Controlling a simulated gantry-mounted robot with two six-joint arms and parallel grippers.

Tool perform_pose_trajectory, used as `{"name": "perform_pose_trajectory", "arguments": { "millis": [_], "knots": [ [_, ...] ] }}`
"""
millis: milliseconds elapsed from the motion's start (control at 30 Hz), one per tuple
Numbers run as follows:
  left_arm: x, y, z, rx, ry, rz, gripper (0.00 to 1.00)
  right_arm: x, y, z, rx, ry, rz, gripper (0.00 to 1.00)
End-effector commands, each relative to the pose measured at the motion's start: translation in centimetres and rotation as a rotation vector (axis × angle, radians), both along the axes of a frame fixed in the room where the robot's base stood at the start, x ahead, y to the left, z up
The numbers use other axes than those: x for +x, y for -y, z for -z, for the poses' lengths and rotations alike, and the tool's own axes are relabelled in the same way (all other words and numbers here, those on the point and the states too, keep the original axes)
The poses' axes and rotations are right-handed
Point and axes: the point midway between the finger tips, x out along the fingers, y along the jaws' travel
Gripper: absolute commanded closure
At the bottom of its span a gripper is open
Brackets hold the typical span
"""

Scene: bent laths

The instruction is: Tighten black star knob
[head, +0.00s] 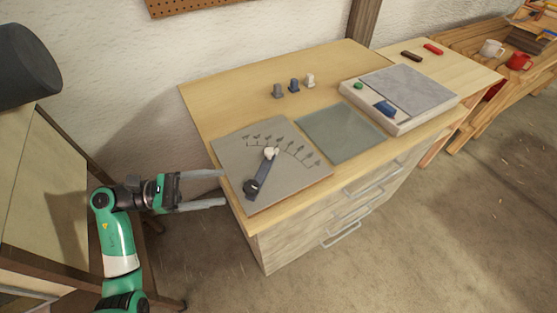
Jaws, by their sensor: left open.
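A black star knob (251,187) sits at the lower end of a dark pivoting arm (262,178) on a grey board (228,156) with a curved scale of marks. A pale knob (271,152) is at the arm's upper part. The board lies on the near left part of the wooden cabinet top. My left gripper (224,188) is open and empty, to the left of the black knob, with its fingers pointing right at the board's left edge. It appears apart from the knob. My right gripper is not in view.
A grey-green mat (341,134) lies right of the board. Behind it stand several small pegs, including a blue one (294,86). A pale box with a grey top (410,90) is farther right. The wooden cabinet top (225,98) is clear at back left.

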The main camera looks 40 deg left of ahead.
Motion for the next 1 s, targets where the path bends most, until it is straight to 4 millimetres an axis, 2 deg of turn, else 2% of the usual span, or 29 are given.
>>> {"name": "perform_pose_trajectory", "arguments": {
  "millis": [33,133,367,533,800,1000],
  "knots": [
    [-1.6,0.1,-0.9,-0.024,-0.017,-0.041,0.25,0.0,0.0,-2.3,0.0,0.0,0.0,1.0],
    [-3.2,-0.1,0.1,-0.087,-0.056,-0.094,0.25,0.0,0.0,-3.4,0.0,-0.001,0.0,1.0],
    [-3.5,-0.6,0.7,-0.097,-0.062,-0.116,0.25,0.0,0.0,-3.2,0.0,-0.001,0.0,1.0],
    [-1.9,0.7,0.8,-0.097,-0.062,-0.11,0.25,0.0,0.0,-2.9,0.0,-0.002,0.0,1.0],
    [3.0,4.2,0.9,-0.096,-0.062,-0.108,0.25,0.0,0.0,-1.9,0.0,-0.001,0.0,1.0],
    [5.4,5.7,0.8,-0.096,-0.062,-0.112,0.25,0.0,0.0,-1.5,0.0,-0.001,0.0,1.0]
  ]
}}
